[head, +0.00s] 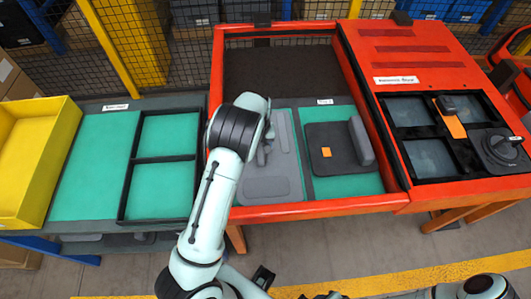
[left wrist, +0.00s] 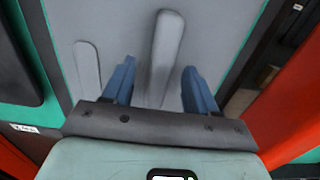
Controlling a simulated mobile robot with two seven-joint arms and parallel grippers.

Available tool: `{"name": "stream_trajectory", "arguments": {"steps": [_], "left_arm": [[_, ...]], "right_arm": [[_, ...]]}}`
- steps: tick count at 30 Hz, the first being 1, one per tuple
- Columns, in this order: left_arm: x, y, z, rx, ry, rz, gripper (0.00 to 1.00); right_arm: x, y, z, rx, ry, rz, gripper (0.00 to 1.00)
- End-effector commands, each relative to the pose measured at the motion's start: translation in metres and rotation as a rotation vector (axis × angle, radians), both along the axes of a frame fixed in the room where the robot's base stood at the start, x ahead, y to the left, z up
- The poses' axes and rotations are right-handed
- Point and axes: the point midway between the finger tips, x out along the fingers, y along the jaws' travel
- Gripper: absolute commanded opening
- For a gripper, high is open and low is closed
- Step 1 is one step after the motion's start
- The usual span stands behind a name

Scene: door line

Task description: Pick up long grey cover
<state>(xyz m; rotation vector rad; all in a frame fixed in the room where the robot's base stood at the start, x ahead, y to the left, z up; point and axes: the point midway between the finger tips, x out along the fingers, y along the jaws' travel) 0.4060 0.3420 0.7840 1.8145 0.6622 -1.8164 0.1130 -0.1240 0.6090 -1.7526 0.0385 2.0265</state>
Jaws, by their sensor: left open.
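The long grey cover (head: 268,187) lies flat in the left part of the red-framed table, in the head view. It has raised grey ridges on top. My left gripper (head: 264,152) is above its upper part, partly hidden by my own wrist. In the left wrist view the grey cover (left wrist: 225,30) fills the middle. The two blue fingers of my left gripper (left wrist: 158,82) are apart, one on each side of the longer ridge (left wrist: 166,50), with gaps showing. I cannot tell how far the fingertips are above the cover. My right gripper cannot be made out.
A dark square cover (head: 328,140) with an orange patch and a grey bar lies to the right on a teal mat (head: 345,186). The red table rim (head: 300,211) surrounds both. A red panel (head: 420,55) stands right, a yellow bin (head: 30,150) far left.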

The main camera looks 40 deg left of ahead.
Motion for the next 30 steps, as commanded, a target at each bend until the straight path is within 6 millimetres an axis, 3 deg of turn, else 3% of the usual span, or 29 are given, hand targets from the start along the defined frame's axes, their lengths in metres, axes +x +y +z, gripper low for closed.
{"name": "stream_trajectory", "arguments": {"steps": [29,30], "left_arm": [[0.0005,0.0004,-0.0049,0.001,-0.002,0.0,0.57],[0.0005,0.0004,-0.0049,0.001,-0.002,0.0,0.48]], "right_arm": [[-0.0009,0.0,-0.0016,0.0,0.001,0.0,0.43],[-0.0009,0.0,-0.0016,0.0,0.001,0.0,0.43]]}}
